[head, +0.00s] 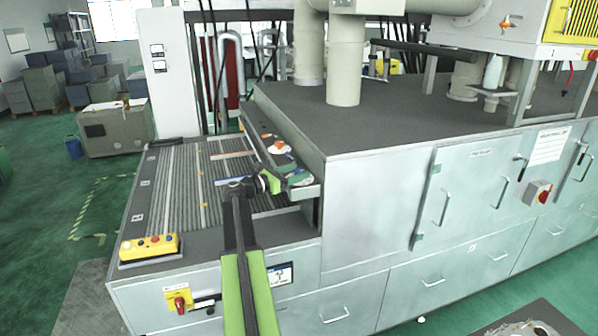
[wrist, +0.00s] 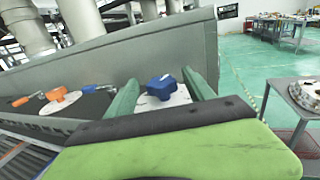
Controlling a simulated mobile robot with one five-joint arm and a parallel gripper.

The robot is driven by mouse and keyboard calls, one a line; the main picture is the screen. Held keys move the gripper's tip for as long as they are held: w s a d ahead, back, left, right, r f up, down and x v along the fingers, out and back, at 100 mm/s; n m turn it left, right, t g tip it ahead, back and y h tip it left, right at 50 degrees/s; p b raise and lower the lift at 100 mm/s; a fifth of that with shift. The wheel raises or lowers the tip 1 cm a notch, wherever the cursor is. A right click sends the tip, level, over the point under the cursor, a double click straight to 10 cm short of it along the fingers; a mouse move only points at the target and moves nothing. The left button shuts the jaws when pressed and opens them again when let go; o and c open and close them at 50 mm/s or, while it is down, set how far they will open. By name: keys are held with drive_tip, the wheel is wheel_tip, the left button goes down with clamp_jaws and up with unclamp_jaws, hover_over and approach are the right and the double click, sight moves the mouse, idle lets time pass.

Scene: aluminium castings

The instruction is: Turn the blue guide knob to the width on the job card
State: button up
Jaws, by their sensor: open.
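The blue guide knob (wrist: 161,86) sits on a white round plate (wrist: 172,101) on the ledge of the machine in the wrist view. My gripper (wrist: 160,77) is open, with one green finger to the left of the knob and one to the right. The knob shows between the fingers; I cannot tell whether they touch it. In the head view my gripper (head: 274,182) is at the near end of the ledge and partly hides that spot. A small framed card (head: 279,273) is on the machine's front panel; its writing is too small to read.
An orange knob (wrist: 56,94) on its own white plate is farther left along the ledge. The grey ledge wall (wrist: 120,55) rises behind the knobs. The roller bed (head: 180,185) lies left of the ledge. A yellow button box (head: 149,247) stands at its near corner.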

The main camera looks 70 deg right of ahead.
drive_tip(key=shift+s+d, duration=0.4)
drive_tip(key=shift+d, duration=0.1)
clamp_jaws()
drive_tip(key=shift+s+a+n+t+h, duration=0.15)
drive_tip(key=shift+n+t+h, duration=0.25)
drive_tip(key=shift+t, duration=0.2)
drive_tip(key=shift+s+a+n+t+h, duration=0.15)
drive_tip(key=shift+n+t+h, duration=0.15)
drive_tip(key=shift+n+t, duration=0.25)
drive_tip(key=n+t+h, duration=0.1)
drive_tip(key=t, duration=0.1)
drive_tip(key=shift+w+d+n+t, duration=0.1)
drive_tip(key=shift+d+n+t, duration=0.05)
drive_tip(key=shift+n+t, duration=0.2)
drive_tip(key=shift+w+d+n+t, duration=0.15)
drive_tip(key=shift+n+t, duration=0.25)
drive_tip(key=shift+t, duration=0.2)
